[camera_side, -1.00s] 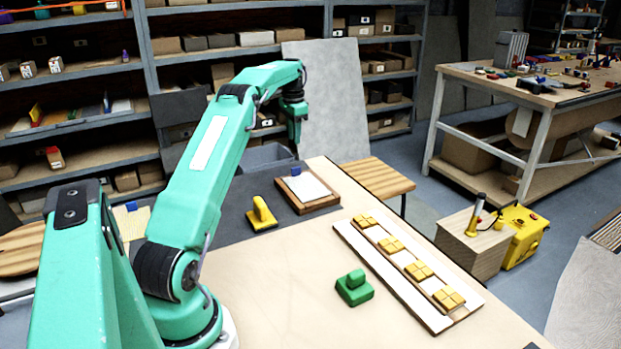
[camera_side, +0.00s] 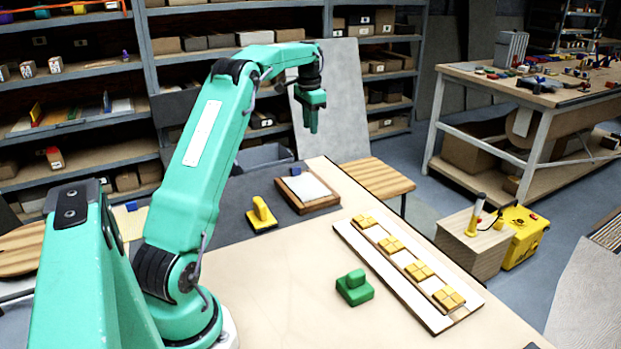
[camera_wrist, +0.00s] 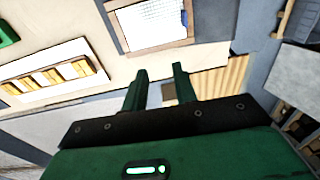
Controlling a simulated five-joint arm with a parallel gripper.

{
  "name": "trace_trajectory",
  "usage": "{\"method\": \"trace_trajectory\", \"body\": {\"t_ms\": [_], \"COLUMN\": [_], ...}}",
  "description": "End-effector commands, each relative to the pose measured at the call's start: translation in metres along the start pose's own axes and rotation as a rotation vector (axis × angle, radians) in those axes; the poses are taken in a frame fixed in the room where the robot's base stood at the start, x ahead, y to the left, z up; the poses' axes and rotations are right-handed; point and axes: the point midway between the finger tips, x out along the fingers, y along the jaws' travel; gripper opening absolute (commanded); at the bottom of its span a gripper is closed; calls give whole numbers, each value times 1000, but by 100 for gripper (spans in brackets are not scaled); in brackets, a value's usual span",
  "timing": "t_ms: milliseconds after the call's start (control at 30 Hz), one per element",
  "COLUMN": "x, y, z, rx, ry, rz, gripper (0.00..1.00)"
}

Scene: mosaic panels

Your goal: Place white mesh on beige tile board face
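The white mesh (camera_side: 306,186) lies flat on a brown wooden tray (camera_side: 319,206), with a small blue tab at its far edge. In the wrist view the gridded mesh (camera_wrist: 150,25) is at the top, beyond the fingers. The tile board (camera_side: 380,264) lies on the table to the right, a long pale board with a row of several yellow tile groups. It also shows at the left of the wrist view (camera_wrist: 45,61). My gripper (camera_side: 313,131) is high above the table's far edge, fingers down. In the wrist view its fingers (camera_wrist: 160,70) are apart with nothing between them.
A green block with a grip (camera_side: 354,289) sits left of the tile board. A yellow handled tool (camera_side: 261,214) lies left of the tray. A slatted wooden stool (camera_side: 378,178) stands beyond the table edge. The table's near middle is clear.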

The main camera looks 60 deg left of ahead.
Motion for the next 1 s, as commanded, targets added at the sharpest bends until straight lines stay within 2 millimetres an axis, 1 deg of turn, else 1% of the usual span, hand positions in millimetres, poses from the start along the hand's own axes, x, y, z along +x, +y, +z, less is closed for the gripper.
{"method": "trace_trajectory", "body": {"t_ms": [33,100,267,467,600,733,867,1000], "x": [-13,-26,-53,-80,-96,-106,-113,-117], "y": [15,34,78,132,169,202,233,264], "z": [-2,-4,-2,8,22,38,57,80], "rx": [5,5,4,3,3,2,1,1], "ry": [12,27,61,107,141,174,207,243], "rz": [-8,-16,-32,-46,-52,-55,-55,-51], "gripper": [28,28,28,28,28,28,28,28]}}
